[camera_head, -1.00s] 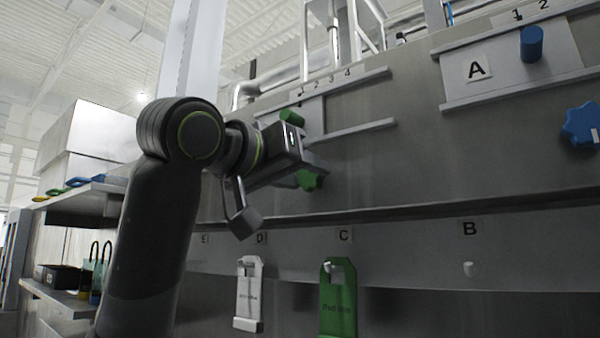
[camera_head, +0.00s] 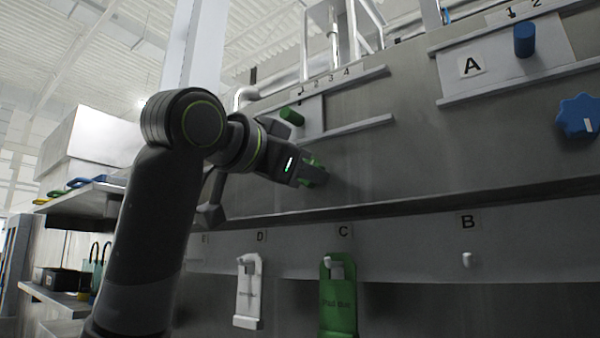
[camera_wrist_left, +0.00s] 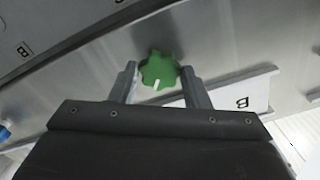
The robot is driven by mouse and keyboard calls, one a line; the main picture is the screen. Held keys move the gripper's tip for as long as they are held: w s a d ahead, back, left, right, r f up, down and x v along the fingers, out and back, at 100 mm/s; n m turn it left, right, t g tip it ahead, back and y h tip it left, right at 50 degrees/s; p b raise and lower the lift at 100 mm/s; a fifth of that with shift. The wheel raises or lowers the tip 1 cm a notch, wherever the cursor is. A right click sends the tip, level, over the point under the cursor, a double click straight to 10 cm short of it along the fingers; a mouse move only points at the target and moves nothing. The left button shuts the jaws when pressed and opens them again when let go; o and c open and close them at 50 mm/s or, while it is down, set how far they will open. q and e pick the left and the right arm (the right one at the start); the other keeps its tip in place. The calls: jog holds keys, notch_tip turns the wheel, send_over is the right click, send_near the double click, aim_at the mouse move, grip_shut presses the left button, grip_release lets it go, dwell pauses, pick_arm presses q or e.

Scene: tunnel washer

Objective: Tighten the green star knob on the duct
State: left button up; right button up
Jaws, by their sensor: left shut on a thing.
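The green star knob (camera_head: 314,164) sits on the grey metal wall below a slotted rail, mostly hidden by my gripper in the head view. In the left wrist view the knob (camera_wrist_left: 159,69) shows whole between two grey fingers, its white mark pointing down towards the gripper body. My left gripper (camera_head: 316,173) is shut on the knob, one finger on each side; it also shows in the left wrist view (camera_wrist_left: 161,78). My right gripper is in neither view.
A green cylindrical handle (camera_head: 291,116) stands just above my gripper. A blue star knob (camera_head: 578,116) and a blue cylindrical handle (camera_head: 524,40) are at right. A ledge (camera_head: 400,208) runs below; a green tag (camera_head: 338,305) and a white tag (camera_head: 248,295) hang under it.

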pick_arm(q)
jog(key=shift+f+m+p, duration=0.1)
jog(key=shift+m+p, duration=0.55)
jog(key=shift+m, duration=13.25)
jog(key=o, duration=1)
jog(key=shift+c, duration=0.2)
